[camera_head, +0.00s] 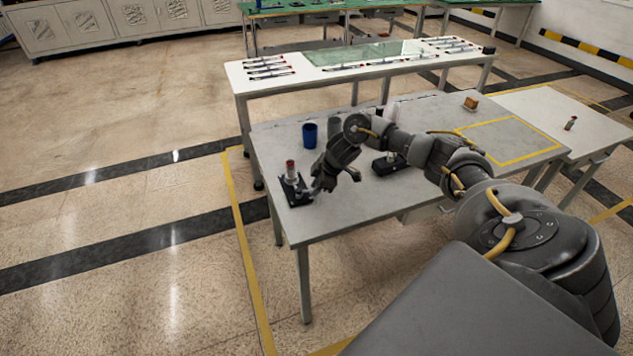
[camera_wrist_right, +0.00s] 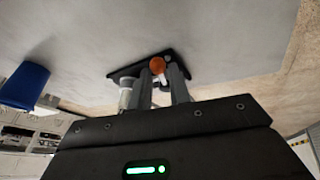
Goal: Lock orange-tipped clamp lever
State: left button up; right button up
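The clamp, on a black base plate (camera_head: 297,196), stands at the left front of the grey table, with a red-topped pale cylinder (camera_head: 291,170) upright on it. The lever's orange tip (camera_wrist_right: 157,65) shows in the right wrist view. My right gripper (camera_head: 316,188) reaches down at the clamp's right side. In the wrist view its two fingers (camera_wrist_right: 162,75) are apart, with the orange tip between their ends, nearer the left finger. Contact with the lever cannot be told. The lever's lower part is partly hidden by the fingers. My left gripper is not in view.
A blue cup (camera_head: 309,134) stands behind the clamp. A second black fixture (camera_head: 388,165) sits right of my gripper, under my arm. A small brown block (camera_head: 471,103) lies at the far right, near an empty yellow-outlined area (camera_head: 511,142). The table's front edge is close to the clamp.

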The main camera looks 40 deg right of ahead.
grip_shut()
jog(key=shift+w+d+f+n+b, duration=0.1)
jog(key=shift+w+d+n+b, duration=0.2)
jog(key=shift+n+b, duration=0.3)
jog(key=shift+w+d+n+g+y+b, duration=0.15)
jog(key=shift+w+n+g+y+b, duration=0.15)
jog(key=shift+n+y, duration=0.3)
jog(key=shift+s, duration=0.1)
jog(key=shift+o, duration=2.4)
grip_release()
jog(key=shift+r, duration=0.25)
jog(key=b+v, duration=0.1)
jog(key=v, duration=0.9)
jog(key=shift+r, duration=0.3)
